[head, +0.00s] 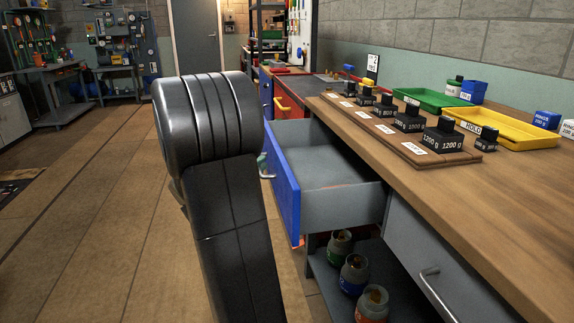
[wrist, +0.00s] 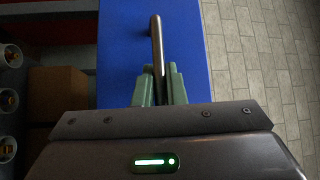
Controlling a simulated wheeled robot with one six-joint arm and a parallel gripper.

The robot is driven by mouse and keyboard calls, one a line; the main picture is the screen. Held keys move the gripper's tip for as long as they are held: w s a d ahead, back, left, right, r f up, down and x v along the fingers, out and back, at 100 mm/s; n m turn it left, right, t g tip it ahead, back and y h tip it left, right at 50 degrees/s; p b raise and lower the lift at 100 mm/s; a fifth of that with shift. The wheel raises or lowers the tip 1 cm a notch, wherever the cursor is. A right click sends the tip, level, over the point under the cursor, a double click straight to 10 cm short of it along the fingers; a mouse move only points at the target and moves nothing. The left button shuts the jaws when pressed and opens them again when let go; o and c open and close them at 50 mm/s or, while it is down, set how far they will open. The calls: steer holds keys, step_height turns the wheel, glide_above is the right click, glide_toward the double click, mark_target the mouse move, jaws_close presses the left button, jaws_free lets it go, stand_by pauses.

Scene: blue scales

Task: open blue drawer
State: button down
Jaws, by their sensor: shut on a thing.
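The blue drawer (head: 280,190) stands pulled out from the workbench in the head view, with its grey inside showing. Its blue front also fills the middle of the wrist view (wrist: 190,35). A metal bar handle (wrist: 157,45) runs up from between my fingers in the wrist view. My gripper (wrist: 160,88) has its green fingers shut on this handle. In the head view my arm hides most of the gripper; a bit of the handle (head: 266,172) shows at the drawer front.
The wooden worktop (head: 350,125) holds black weights, a green tray (head: 428,99) and a yellow tray (head: 510,128). A grey drawer (head: 425,255) is shut at the right. Jars (head: 354,272) stand on the shelf below. The floor at left (head: 90,220) is clear.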

steer(key=s+a, duration=0.1)
steer(key=a, duration=0.8)
steer(key=shift+s+a, duration=0.15)
steer(key=shift+s, duration=0.25)
steer(key=c, duration=1.5)
jaws_free()
steer(key=p+v, duration=0.2)
steer(key=v, duration=1.2)
steer(key=shift+w, duration=0.1)
steer(key=shift+w, duration=0.1)
steer(key=b+x, duration=0.1)
steer(key=x, duration=0.6)
steer(key=b+x, duration=0.1)
steer(key=x, duration=0.6)
steer(key=shift+d, duration=0.3)
